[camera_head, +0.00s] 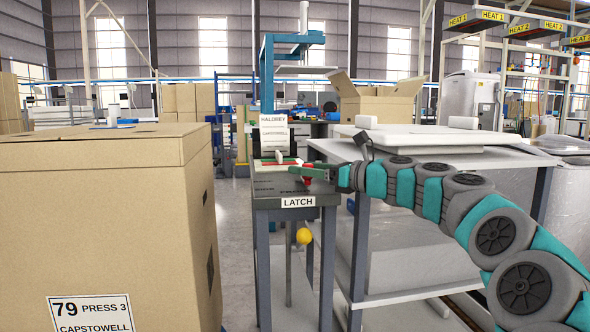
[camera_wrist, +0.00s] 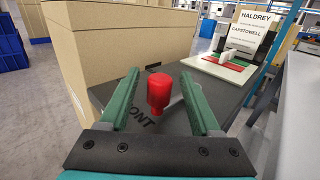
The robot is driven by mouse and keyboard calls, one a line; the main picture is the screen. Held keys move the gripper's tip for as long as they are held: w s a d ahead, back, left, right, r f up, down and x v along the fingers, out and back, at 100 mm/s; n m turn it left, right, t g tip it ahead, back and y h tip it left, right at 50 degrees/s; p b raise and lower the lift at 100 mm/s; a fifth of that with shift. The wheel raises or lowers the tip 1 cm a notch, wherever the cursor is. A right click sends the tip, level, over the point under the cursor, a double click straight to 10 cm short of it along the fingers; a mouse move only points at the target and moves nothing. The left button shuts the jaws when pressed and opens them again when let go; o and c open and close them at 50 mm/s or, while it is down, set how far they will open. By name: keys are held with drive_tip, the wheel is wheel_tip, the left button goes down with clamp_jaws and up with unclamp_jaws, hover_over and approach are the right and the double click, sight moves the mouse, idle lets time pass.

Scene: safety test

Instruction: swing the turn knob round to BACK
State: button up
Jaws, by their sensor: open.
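The red turn knob (camera_wrist: 159,92) stands upright on the dark top of a small stand (camera_wrist: 215,108). Lettering ending in "ONT" is printed on the top beside it, partly hidden by my left finger. No BACK marking can be read. A grey bar shows beside the knob, partly behind my right finger. My gripper (camera_wrist: 160,74) is open, its two green fingers on either side of the knob with gaps visible. In the head view the knob (camera_head: 307,172) shows red by my gripper (camera_head: 290,169), above the LATCH label (camera_head: 297,201).
A large cardboard box (camera_head: 105,210) stands close at left. A white table (camera_head: 430,150) is at right, under my arm. A HALDREY/CAPSTOWELL sign (camera_head: 274,133) and a red-green plate (camera_wrist: 222,67) are at the stand's back. A yellow ball (camera_head: 304,236) hangs below.

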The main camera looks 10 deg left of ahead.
drive_tip(key=shift+x, duration=1.55)
clamp_jaws()
